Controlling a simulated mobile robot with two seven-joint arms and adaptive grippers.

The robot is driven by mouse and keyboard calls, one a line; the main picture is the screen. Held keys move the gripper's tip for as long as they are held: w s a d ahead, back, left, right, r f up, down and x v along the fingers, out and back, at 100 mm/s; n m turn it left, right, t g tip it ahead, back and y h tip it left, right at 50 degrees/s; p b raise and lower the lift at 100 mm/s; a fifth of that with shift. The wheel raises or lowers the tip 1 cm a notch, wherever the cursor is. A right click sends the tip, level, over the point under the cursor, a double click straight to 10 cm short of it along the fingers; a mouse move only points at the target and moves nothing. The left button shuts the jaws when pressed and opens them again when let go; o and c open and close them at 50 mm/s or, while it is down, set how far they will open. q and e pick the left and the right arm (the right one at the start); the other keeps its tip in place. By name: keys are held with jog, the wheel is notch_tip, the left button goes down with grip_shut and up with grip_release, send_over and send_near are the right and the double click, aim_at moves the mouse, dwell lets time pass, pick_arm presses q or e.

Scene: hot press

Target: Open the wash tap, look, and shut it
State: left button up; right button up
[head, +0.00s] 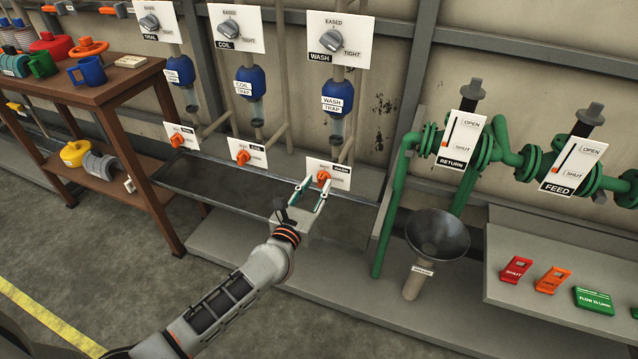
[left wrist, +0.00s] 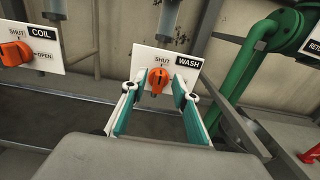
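The orange wash tap (head: 323,177) sits on a white plate marked WASH below the wash trap (head: 333,103). In the left wrist view the tap (left wrist: 158,78) has its dark mark upright, toward the word SHUT. The plate's other word is hidden. My left gripper (head: 312,193) reaches up to the tap from the front. Its two green-padded fingers (left wrist: 157,98) are apart, one on each side of the tap, with a gap visible on both sides. The wash trap is a blue body with a clear cup under it. My right gripper is not in view.
The orange coil tap (head: 242,157) is left of the wash tap. A grey trough (head: 215,185) runs beneath the taps. A green pipe (head: 385,225) and funnel (head: 437,235) stand to the right. A wooden shelf (head: 115,95) is at the left.

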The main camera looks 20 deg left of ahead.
pick_arm(q)
jog(key=shift+w, duration=0.8)
grip_shut()
